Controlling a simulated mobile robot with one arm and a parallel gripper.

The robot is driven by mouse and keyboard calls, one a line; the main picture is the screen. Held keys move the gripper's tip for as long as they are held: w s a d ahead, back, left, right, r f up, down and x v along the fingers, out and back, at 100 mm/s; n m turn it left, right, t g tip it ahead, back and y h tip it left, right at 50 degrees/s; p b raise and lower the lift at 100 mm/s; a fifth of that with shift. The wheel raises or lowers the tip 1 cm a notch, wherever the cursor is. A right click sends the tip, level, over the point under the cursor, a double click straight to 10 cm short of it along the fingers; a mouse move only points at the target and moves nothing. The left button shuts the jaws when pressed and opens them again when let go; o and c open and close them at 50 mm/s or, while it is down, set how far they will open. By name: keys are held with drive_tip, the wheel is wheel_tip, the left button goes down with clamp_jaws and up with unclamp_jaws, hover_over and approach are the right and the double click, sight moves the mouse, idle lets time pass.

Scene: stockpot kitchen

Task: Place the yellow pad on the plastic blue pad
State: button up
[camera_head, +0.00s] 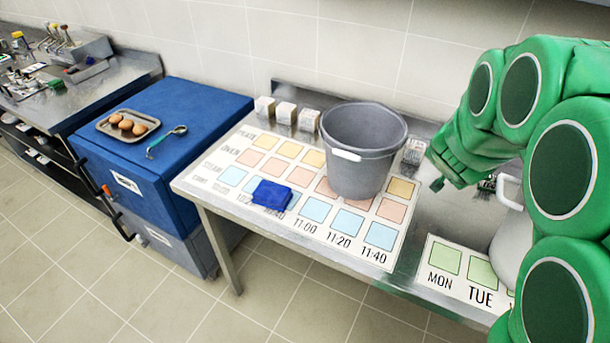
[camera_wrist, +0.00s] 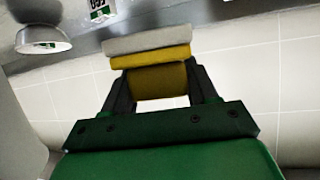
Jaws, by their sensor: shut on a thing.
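The blue pad (camera_head: 271,195) lies flat on the white printed chart, over the lower row of coloured squares near the table's front edge. In the wrist view my gripper (camera_wrist: 157,78) is shut on the yellow pad (camera_wrist: 150,58), which has a pale grey layer along one face. In the head view my green arm reaches in from the right, and its end is beside the grey bucket, right of the blue pad and apart from it. I cannot make out the yellow pad in the head view.
A grey bucket (camera_head: 358,160) with a white handle stands on the chart (camera_head: 225,190), between my arm and the blue pad. Small boxes (camera_head: 286,113) line the back.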

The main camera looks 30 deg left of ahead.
drive_tip(key=a+r+n+y, duration=0.4)
drive_tip(key=a+r+y, duration=0.1)
drive_tip(key=a+r, duration=0.6)
drive_tip(key=s+a+r+n+g+y, duration=0.15)
drive_tip(key=s+a+n+y, duration=0.35)
drive_tip(key=a, duration=0.8)
drive_tip(key=s+a+f+n+g+y, duration=0.3)
drive_tip(key=s+a+n+g, duration=0.15)
drive_tip(key=s+a, duration=0.6)
drive_tip(key=s+f+n+g+y, duration=0.1)
drive_tip(key=s+f+n+g, duration=0.2)
drive_tip(key=s, duration=0.6)
drive_tip(key=s+f+n+g+y, duration=0.1)
drive_tip(key=s+f+n+g, duration=0.15)
drive_tip(key=s, duration=0.55)
hover_over(267, 188)
drive_tip(key=s+d, duration=0.1)
drive_tip(key=shift+n, duration=0.3)
wheel_tip(267, 188, down, 8)
drive_tip(key=shift+f, duration=0.2)
drive_tip(key=shift+w+a+f, duration=0.25)
drive_tip(key=shift+a+f, duration=0.05)
drive_tip(key=shift+f, duration=0.25)
drive_tip(key=shift+w+a+f, duration=0.25)
drive_tip(key=shift+f, duration=1.55)
